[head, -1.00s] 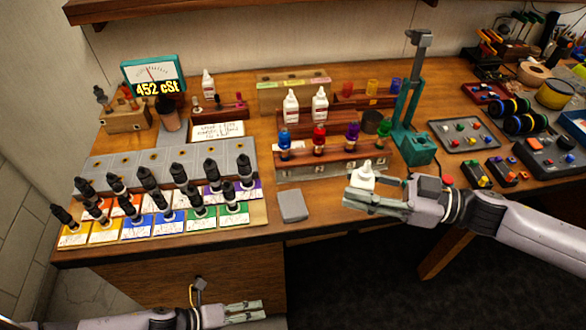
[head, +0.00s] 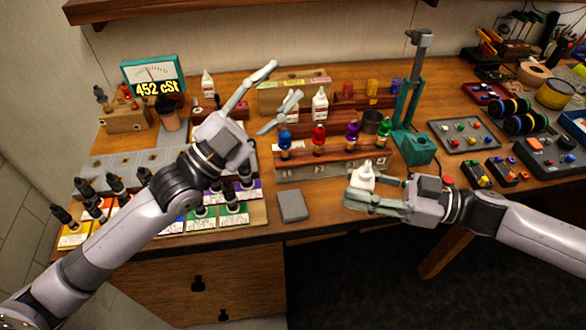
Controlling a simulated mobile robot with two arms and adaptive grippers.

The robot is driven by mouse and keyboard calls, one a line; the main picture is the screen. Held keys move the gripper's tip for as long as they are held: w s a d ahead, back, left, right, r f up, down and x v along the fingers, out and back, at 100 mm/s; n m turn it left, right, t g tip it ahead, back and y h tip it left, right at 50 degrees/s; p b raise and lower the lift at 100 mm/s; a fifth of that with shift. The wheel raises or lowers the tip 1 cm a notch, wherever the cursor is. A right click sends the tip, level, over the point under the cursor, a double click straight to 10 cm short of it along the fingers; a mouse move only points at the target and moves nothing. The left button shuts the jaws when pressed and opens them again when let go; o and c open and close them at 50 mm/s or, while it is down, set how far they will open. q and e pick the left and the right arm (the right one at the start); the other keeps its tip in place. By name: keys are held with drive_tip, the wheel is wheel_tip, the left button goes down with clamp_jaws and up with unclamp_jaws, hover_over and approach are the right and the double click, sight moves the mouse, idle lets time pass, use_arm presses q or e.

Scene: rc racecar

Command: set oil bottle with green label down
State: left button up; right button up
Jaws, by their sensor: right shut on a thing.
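My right gripper (head: 358,197) is shut on a small white oil bottle (head: 363,177) and holds it upright near the bench's front edge, right of the grey pad. The fingers cover its lower part and no label colour can be read. My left gripper (head: 276,93) is open and empty, its fingers spread toward the back of the bench. One finger overlaps a white bottle (head: 292,115) in this view. Another white bottle (head: 320,104) stands just right of it. I cannot tell whether the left gripper touches anything.
A wooden rack (head: 332,163) holds blue, red, purple and green-topped droppers. A box with coloured labels (head: 300,84) stands behind. A teal stand (head: 412,140) rises to the right. The grey pad (head: 292,205) lies at the front edge. My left arm hides part of the black-capped dropper rows.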

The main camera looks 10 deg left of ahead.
use_arm(q)
wheel_tip(320, 180, up, 8)
drive_tip(key=s+a+r+n+t, duration=0.1)
drive_tip(key=a+n+t, duration=0.1)
drive_tip(key=a+n, duration=0.15)
drive_tip(key=g, duration=1.3)
approach(366, 163)
drive_tip(key=shift+n, duration=0.45)
drive_tip(key=x, duration=1)
drive_tip(key=shift+w+d+f, duration=0.1)
drive_tip(key=shift+w+f, duration=0.05)
drive_tip(key=shift+w, duration=0.05)
clamp_jaws()
